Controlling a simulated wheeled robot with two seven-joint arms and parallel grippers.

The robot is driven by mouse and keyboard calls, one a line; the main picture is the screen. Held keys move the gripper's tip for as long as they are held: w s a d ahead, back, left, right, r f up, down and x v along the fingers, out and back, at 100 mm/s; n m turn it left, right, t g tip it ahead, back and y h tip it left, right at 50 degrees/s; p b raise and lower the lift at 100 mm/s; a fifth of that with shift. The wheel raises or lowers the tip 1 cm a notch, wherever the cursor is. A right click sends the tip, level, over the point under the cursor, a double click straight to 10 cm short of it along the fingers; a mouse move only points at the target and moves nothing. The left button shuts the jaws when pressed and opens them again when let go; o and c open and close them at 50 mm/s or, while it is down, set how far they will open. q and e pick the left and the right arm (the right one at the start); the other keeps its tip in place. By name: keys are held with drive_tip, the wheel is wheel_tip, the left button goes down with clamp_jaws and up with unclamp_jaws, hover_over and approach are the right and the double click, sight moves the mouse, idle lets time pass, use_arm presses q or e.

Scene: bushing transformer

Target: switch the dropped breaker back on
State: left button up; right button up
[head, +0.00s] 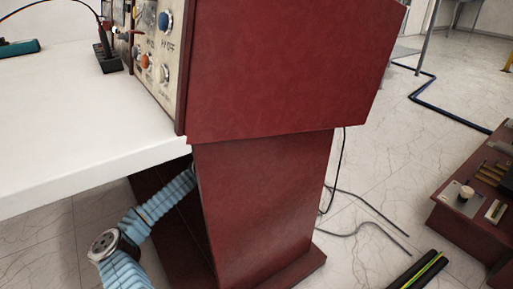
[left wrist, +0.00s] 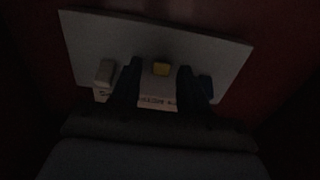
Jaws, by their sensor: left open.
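In the dark left wrist view, my left gripper (left wrist: 158,72) is open. Its two dark fingers point at a pale plate (left wrist: 215,50) on a dark red surface. A pale block (left wrist: 104,72) is left of the left finger, and a dark blue part (left wrist: 206,87) is beside the right one. I cannot tell which part is the breaker or whether the fingers touch anything. In the head view my left gripper is hidden under the table, behind the red pedestal. My right gripper is not in view.
The red cabinet (head: 290,65) has a panel with knobs (head: 165,22) and stands on a red pedestal (head: 265,205). The white table (head: 70,115) is at left. Cables (head: 365,225) lie on the floor. A red box with controls (head: 470,225) is at right.

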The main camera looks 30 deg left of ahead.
use_arm(q)
clamp_jaws()
wheel_tip(320, 180, up, 2)
drive_tip(key=g+y+p, duration=0.1)
drive_tip(key=g+p, duration=0.1)
drive_tip(key=p, duration=0.2)
drive_tip(key=g+y+p, duration=0.1)
drive_tip(key=g+p, duration=0.2)
drive_tip(key=p, duration=0.1)
drive_tip(key=shift+w+r, duration=0.1)
drive_tip(key=shift+r, duration=0.1)
unclamp_jaws()
